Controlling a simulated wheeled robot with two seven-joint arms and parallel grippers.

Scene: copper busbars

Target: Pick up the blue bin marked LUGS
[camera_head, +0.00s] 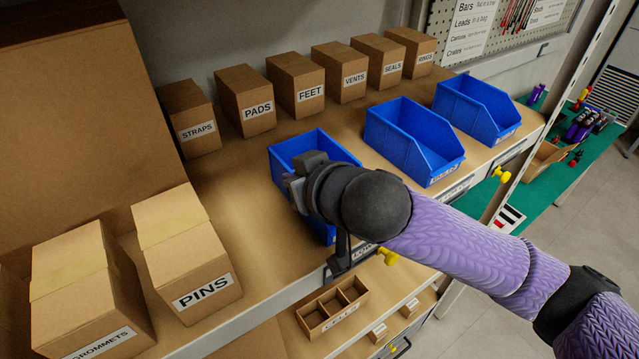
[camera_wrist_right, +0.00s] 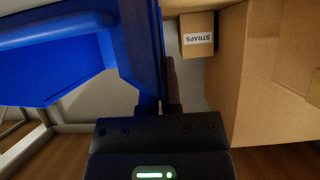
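Three blue bins stand in a row on the upper shelf: a left one (camera_head: 296,150), a middle one (camera_head: 408,140) and a right one (camera_head: 475,108). The left bin's front is hidden by my right arm. I cannot read LUGS on any bin; the labels of the middle and right bins are too small. My right gripper (camera_head: 297,187) is at the left bin's near left side. In the right wrist view a blue bin wall (camera_wrist_right: 143,45) runs right up to the gripper (camera_wrist_right: 167,103), with a dark finger alongside it. Whether the fingers pinch the wall is unclear. My left gripper is not in view.
Cardboard boxes labelled STRAPS (camera_head: 190,118), PADS (camera_head: 245,100) and several more stand behind the bins. PINS (camera_head: 187,255) and GROMMETS (camera_head: 85,290) boxes stand at left. A divided tray (camera_head: 332,306) sits on the lower shelf. Bare shelf lies left of the left bin.

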